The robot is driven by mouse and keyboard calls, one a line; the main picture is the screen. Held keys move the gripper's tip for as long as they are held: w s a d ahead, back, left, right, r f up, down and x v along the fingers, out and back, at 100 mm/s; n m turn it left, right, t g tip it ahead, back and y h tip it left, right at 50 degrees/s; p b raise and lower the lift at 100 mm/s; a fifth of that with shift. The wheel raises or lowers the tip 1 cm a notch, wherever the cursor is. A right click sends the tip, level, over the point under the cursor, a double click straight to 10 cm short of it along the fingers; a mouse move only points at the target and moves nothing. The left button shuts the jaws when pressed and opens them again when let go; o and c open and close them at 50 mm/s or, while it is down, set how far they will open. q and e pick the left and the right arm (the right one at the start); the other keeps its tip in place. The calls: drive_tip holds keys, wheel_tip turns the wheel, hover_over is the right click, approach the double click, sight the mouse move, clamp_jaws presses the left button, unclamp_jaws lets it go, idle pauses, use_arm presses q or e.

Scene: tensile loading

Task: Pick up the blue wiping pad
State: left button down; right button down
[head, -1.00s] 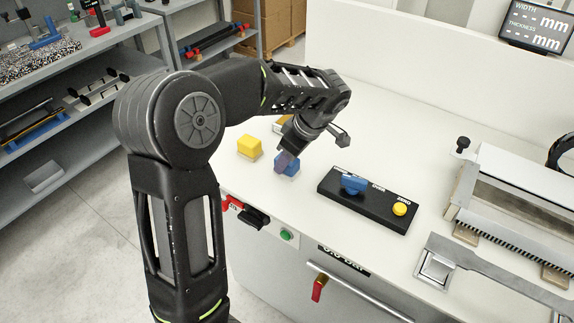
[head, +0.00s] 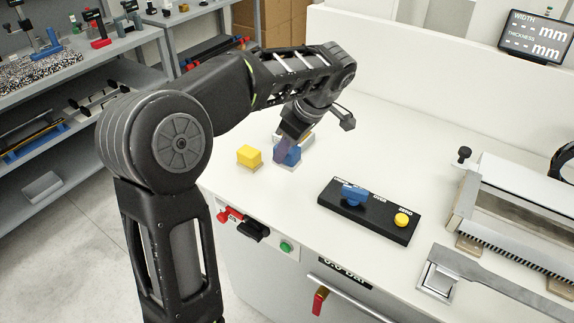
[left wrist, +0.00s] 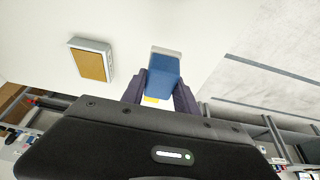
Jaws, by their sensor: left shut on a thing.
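The blue wiping pad (head: 287,155) is a small blue block with a pale grey edge. It is between the fingers of my left gripper (head: 284,147), over the bench's left part. In the left wrist view the pad (left wrist: 164,78) shows between the two dark fingers of the gripper (left wrist: 162,92), which are shut on it. The fingers cover part of its sides, and I cannot tell how far it is above the bench top. My right gripper is in neither view.
A yellow block (head: 249,155) stands just left of the blue pad. A tan-topped grey block (left wrist: 91,60) lies near it. A black control panel (head: 368,210) with blue and yellow knobs is to the right. The bench (head: 400,140) is clear behind the panel.

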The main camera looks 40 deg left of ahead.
use_arm(q)
wheel_tip(320, 180, up, 3)
drive_tip(key=shift+r+p, duration=0.1)
drive_tip(key=shift+p, duration=0.85)
drive_tip(key=c, duration=1.4)
unclamp_jaws()
drive_tip(key=shift+c, duration=0.2)
drive_tip(key=c, duration=0.7)
